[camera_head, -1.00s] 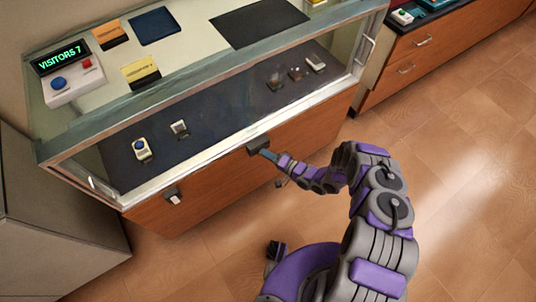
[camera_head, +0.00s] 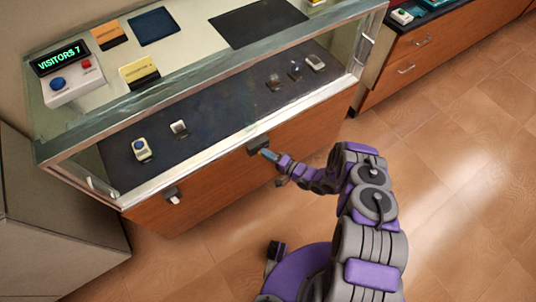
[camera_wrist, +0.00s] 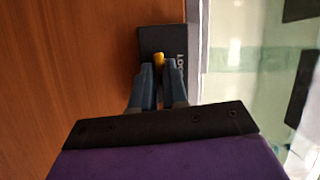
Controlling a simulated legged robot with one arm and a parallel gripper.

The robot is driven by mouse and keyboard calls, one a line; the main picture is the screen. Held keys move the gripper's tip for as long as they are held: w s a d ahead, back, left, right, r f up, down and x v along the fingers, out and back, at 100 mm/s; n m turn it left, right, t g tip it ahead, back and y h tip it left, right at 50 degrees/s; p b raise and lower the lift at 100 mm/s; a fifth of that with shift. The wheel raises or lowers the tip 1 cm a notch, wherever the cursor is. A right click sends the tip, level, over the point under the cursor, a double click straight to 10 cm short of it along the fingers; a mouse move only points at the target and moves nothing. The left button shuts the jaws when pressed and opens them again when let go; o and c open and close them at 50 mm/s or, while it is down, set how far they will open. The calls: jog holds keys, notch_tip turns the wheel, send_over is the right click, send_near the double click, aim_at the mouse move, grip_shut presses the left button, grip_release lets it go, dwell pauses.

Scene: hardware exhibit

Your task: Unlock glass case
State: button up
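The glass case (camera_head: 215,100) has a wooden lower front. A dark lock box (camera_head: 259,145) sits on its front, just below the glass. In the wrist view the lock box (camera_wrist: 162,40) shows part of a "LOC" label, and a small yellow lever (camera_wrist: 158,61) sticks out of it. My gripper (camera_wrist: 159,70) is at the box, its blue fingers close together on both sides of the lever; they appear shut on it. In the head view my gripper (camera_head: 268,154) reaches the box from the lower right, and the lever is hidden.
A second dark fitting with a white tab (camera_head: 173,197) is on the case front at left. Small devices lie inside the case. A counter box reading "VISITORS 7" (camera_head: 66,78) stands on top. A grey cabinet (camera_head: 50,220) is at left. The floor at right (camera_head: 470,160) is clear.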

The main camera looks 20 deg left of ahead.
jog(key=o, duration=0.4)
jog(key=shift+w+a, duration=0.15)
jog(key=shift+a, duration=0.15)
jog(key=p+v, duration=0.1)
jog(key=v, duration=1.6)
jog(key=shift+d, duration=0.3)
jog(key=shift+w, duration=0.1)
